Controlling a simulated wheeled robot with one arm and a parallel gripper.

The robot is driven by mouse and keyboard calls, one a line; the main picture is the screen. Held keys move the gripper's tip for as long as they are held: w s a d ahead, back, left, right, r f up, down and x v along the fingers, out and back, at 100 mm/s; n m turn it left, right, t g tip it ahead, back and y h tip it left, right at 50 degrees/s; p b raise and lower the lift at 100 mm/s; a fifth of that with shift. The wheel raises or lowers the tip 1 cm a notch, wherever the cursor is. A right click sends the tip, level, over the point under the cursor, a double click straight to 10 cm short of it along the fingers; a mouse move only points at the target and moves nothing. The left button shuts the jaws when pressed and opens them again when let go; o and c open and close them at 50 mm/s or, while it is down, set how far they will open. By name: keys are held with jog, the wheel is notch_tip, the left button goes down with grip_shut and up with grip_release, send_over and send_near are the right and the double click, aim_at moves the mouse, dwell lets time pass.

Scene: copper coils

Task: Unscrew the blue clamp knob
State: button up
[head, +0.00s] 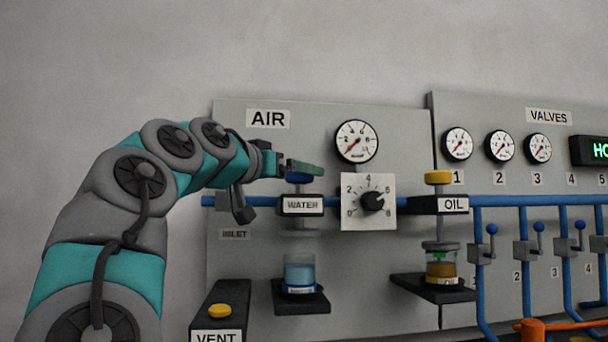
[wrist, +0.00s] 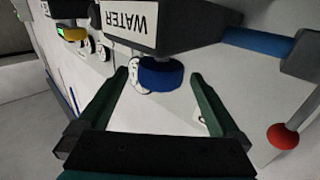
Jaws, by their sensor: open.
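The blue clamp knob (head: 299,178) sits on top of the black clamp block labelled WATER (head: 302,206). My gripper (head: 307,167) is at the knob's height or just above it, coming from the left, and one green finger covers part of the knob. In the wrist view the blue knob (wrist: 160,74) shows between the tips of my two green fingers (wrist: 160,80). The fingers are wide apart, with a visible gap on each side of the knob. Nothing is held. I cannot tell how far the fingertips reach past the knob.
A pressure gauge (head: 357,141) and a black dial (head: 372,201) are close right of the knob. The yellow knob (head: 438,177) tops the OIL clamp. A jar of blue liquid (head: 299,272) stands below. A red ball (wrist: 282,136) shows at right in the wrist view.

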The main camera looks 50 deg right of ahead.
aim_at(307, 176)
jog(key=shift+w+d+p, duration=0.15)
jog(key=shift+w+d, duration=0.05)
jog(key=shift+d, duration=1.15)
jog(key=shift+w+d+p, duration=0.15)
jog(key=shift+d, duration=1.15)
jog(key=shift+c, duration=0.4)
jog(key=c, duration=1.3)
jog(key=shift+o, duration=0.2)
jog(key=shift+w+a+f+n+t+b, duration=0.1)
jog(key=shift+n+t+b, duration=0.2)
jog(key=shift+t+b, duration=0.1)
